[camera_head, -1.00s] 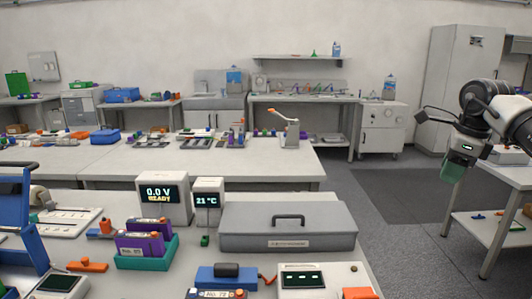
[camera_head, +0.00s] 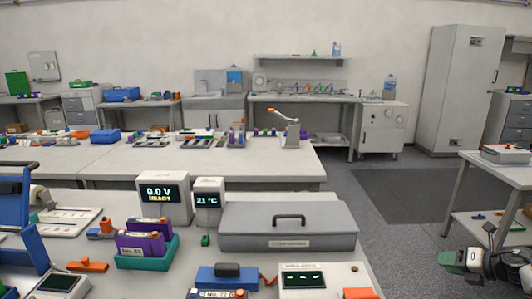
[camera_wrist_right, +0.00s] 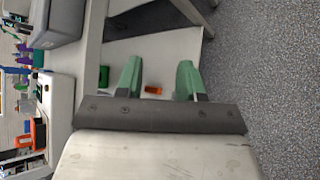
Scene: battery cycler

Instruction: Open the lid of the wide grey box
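The wide grey box (camera_head: 288,243) sits on the near bench in the head view. Its lid (camera_head: 250,215) is shut, with a dark handle (camera_head: 289,218) on top and a label on the front. In the right wrist view a corner of a grey box (camera_wrist_right: 60,20) shows at the upper left. My right gripper (camera_head: 450,260) is low at the right edge, beyond the bench's right side and apart from the box. In the right wrist view its two green fingers (camera_wrist_right: 158,75) stand apart with nothing between them. My left gripper is not in view.
A display reading 0.0 V (camera_head: 164,197) and a 21 °C display (camera_head: 208,202) stand left of the box. A blue device (camera_head: 226,278) and a white device (camera_head: 310,281) lie in front of it. A side table (camera_head: 490,185) is at the right. Floor between is clear.

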